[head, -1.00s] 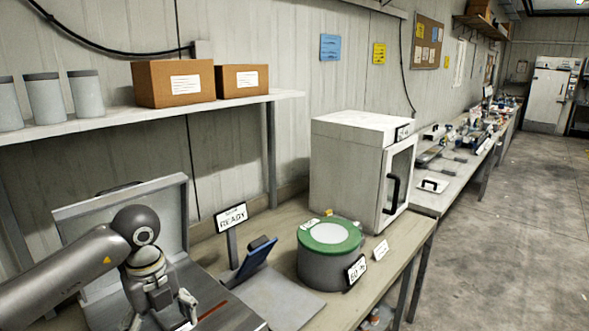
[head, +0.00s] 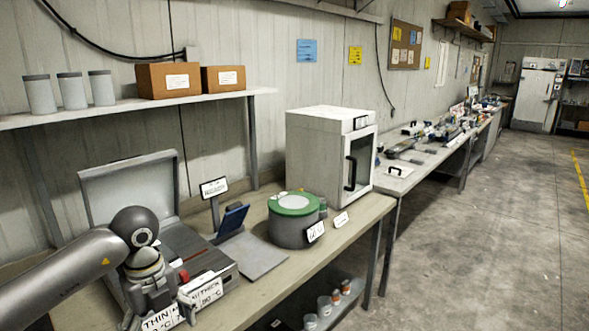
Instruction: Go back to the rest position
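My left arm comes in from the lower left of the head view, with its grey wrist bent downward. My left gripper (head: 160,308) hangs at the lower left, in front of the open grey press-like device (head: 130,190) on the workbench. Its fingers look spread, with no object seen held between them. Small cards reading THIN (head: 160,320) and THICK (head: 207,289) show around the fingers and partly overlap them in the picture. My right gripper is out of view.
The workbench (head: 345,232) carries a blue device on a stand (head: 233,217), a green-topped grey drum (head: 292,226) and a white oven-like cabinet (head: 318,150). A shelf (head: 130,108) holds boxes and canisters. Open concrete floor (head: 480,240) lies to the right.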

